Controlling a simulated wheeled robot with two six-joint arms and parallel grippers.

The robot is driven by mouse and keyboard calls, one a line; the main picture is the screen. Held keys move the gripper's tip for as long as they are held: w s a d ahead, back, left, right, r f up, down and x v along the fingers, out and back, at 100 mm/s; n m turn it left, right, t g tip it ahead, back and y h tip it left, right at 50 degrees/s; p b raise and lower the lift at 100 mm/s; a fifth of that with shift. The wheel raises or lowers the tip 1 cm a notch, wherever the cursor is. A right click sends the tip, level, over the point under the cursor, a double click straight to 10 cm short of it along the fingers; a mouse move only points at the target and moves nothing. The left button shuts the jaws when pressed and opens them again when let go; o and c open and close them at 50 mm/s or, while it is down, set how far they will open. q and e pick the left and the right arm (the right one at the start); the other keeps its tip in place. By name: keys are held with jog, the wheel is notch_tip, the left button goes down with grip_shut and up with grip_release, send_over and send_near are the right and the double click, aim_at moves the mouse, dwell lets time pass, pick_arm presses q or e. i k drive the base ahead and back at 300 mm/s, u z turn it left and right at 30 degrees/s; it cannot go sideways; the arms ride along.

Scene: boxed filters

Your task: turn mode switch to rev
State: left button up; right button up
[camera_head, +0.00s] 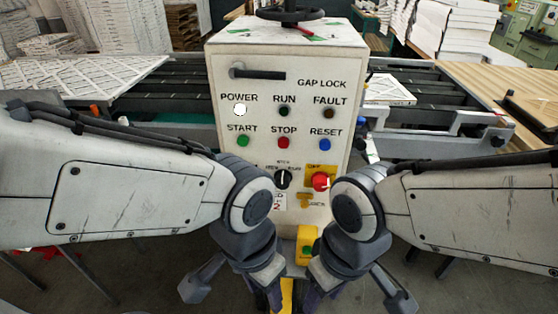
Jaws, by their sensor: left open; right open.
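The mode switch (283,179) is a small black rotary knob on the lower front of the white control panel (225,120). A pale mark on it points about straight up. Small labels sit around it, too blurred to read surely, and my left wrist partly covers the panel to its left. My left gripper (234,285) hangs below and left of the switch, open and empty, with its fingers spread. My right gripper (361,290) hangs below and right of it, also open and empty. Neither touches the switch.
Right of the switch is a red knob (320,181) on a yellow plate. Above are the green start (243,141), red stop (284,142) and blue reset (324,145) buttons. A yellow box (306,240) with a green button sits low between my wrists. The white power lamp (240,109) is bright.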

aim_at(284, 178)
jog(key=z, duration=2.5)
jog(key=k, duration=1)
jog(key=u, duration=1.9)
